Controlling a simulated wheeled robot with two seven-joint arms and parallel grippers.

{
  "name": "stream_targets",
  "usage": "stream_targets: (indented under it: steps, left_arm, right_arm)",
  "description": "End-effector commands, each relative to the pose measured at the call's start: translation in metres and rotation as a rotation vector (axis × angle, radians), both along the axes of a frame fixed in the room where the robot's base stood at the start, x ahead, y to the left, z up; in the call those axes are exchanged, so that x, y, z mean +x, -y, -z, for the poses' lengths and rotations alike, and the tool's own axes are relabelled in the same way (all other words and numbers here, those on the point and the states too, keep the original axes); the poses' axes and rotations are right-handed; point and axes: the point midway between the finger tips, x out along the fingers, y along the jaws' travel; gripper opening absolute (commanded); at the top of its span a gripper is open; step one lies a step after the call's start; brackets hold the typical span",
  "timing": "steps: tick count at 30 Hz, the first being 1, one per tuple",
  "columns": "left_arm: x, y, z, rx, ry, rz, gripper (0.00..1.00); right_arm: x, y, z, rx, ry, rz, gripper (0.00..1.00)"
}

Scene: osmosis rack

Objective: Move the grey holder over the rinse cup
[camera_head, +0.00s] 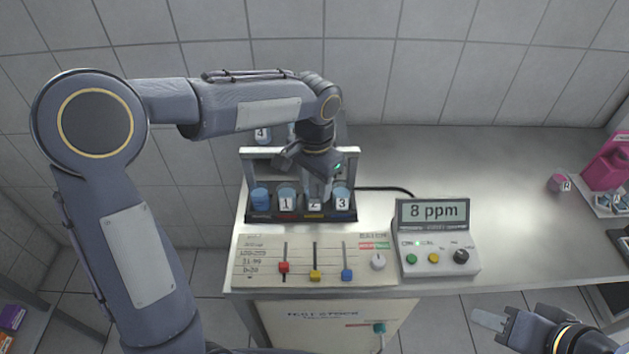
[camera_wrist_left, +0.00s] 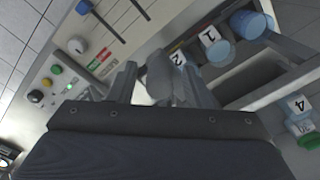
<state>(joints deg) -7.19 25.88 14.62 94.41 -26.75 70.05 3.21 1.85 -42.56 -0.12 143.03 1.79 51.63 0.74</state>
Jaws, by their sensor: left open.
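My left gripper (camera_head: 318,190) is over the dark cup rack (camera_head: 300,218), around cup 2 (camera_head: 314,204). In the left wrist view its open fingers (camera_wrist_left: 160,80) stand either side of a grey piece (camera_wrist_left: 160,70), which looks like the grey holder; I cannot tell whether they touch it. An unlabelled blue cup (camera_head: 260,198), likely the rinse cup, is at the rack's left end, beside cup 1 (camera_head: 287,198). Cup 3 (camera_head: 342,197) is at the right end. My right gripper (camera_head: 492,322) is at the lower right, its jaw gap unclear.
A grey frame (camera_head: 248,170) stands behind the cups, with a container labelled 4 (camera_head: 262,136) behind it. A slider panel (camera_head: 315,262) and a meter reading 8 ppm (camera_head: 435,230) are in front.

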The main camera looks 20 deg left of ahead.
Motion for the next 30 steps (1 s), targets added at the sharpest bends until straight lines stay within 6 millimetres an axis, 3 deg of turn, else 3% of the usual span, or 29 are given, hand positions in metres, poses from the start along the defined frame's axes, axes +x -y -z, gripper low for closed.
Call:
stream_targets:
  steps: [5, 15, 23, 26, 30]
  left_arm:
    - [0.0, 0.0, 0.0, 0.0, 0.0, -0.001, 0.42]
    - [0.0, 0.0, 0.0, 0.0, 0.0, -0.001, 0.0]
    - [-0.001, -0.006, 0.0, 0.0, 0.0, -0.003, 0.0]
    - [-0.006, -0.024, 0.0, 0.001, 0.0, -0.007, 0.0]
    - [-0.018, -0.064, 0.0, 0.004, -0.001, -0.01, 0.0]
  right_arm:
    - [0.0, 0.0, 0.0, 0.0, 0.0, 0.0, 0.36]
    - [0.0, 0.0, 0.0, 0.0, 0.0, 0.0, 0.36]
    - [0.0, 0.0, 0.001, 0.0, 0.0, 0.0, 0.36]
    - [0.0, 0.0, 0.002, 0.0, 0.0, 0.0, 0.36]
    - [0.0, 0.0, 0.004, 0.0, 0.0, 0.0, 0.36]
